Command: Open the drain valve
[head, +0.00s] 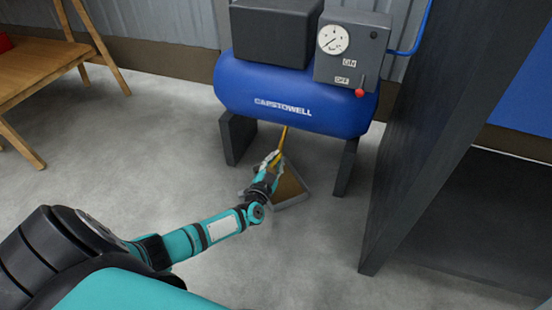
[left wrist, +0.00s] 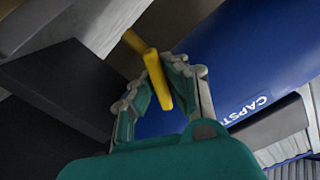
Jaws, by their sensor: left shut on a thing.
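The blue compressor tank (head: 285,95), lettered CAPSTOWELL, stands on dark legs. A yellow valve lever (head: 283,139) shows beneath its underside. My left gripper (head: 276,160) is under the tank, shut on the lever. In the left wrist view the yellow lever (left wrist: 157,78) runs between the two fingers of my left gripper (left wrist: 160,88), with a bent end toward the upper left. The valve body is mostly hidden under the tank. My right gripper is in neither view.
A shallow tray (head: 293,203) with a brown inside lies on the floor below the valve. A control box (head: 352,50) with gauge and red knob sits on the tank. A dark panel (head: 425,130) stands right; a wooden bench (head: 35,70) stands left.

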